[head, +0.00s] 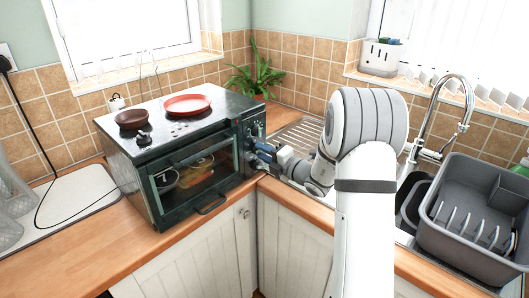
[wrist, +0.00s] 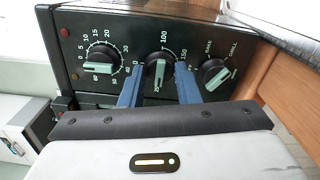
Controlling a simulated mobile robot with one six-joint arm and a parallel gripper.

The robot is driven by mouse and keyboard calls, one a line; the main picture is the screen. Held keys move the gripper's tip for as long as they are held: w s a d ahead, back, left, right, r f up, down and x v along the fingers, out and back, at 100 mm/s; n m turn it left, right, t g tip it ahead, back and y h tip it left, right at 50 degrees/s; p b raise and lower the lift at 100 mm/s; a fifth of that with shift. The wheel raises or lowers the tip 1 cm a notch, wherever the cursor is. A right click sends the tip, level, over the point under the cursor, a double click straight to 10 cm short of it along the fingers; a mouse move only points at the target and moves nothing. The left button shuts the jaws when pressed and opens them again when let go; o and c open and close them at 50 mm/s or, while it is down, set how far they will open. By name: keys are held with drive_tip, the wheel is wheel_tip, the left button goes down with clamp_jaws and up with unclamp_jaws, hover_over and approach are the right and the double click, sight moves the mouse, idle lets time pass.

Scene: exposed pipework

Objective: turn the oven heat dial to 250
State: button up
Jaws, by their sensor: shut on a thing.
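The oven (head: 190,160) is a dark green countertop unit with a glass door; its control panel is on its right side. In the wrist view, the heat dial (wrist: 158,74) is the middle of three dials, black with a pale grip bar standing roughly upright in the picture. Marks 100 and 150 show around it; a mark below, starting with 25, is partly hidden. My gripper (wrist: 159,82) has its blue fingers on either side of this dial, shut on it. In the head view, my gripper (head: 264,153) is at the panel. Which mark the dial points to is unclear.
A timer dial (wrist: 101,58) sits left of the heat dial and a bake/grill dial (wrist: 214,73) close to its right. A red pan (head: 187,104) and a brown dish (head: 131,119) stand on the oven. A grey dish rack (head: 470,215) is by the sink.

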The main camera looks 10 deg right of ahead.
drive_tip(key=o, duration=1)
drive_tip(key=v, duration=0.7)
drive_tip(key=shift+s+d+b, duration=0.2)
drive_tip(key=shift+s+b, duration=0.1)
drive_tip(key=shift+b, duration=0.1)
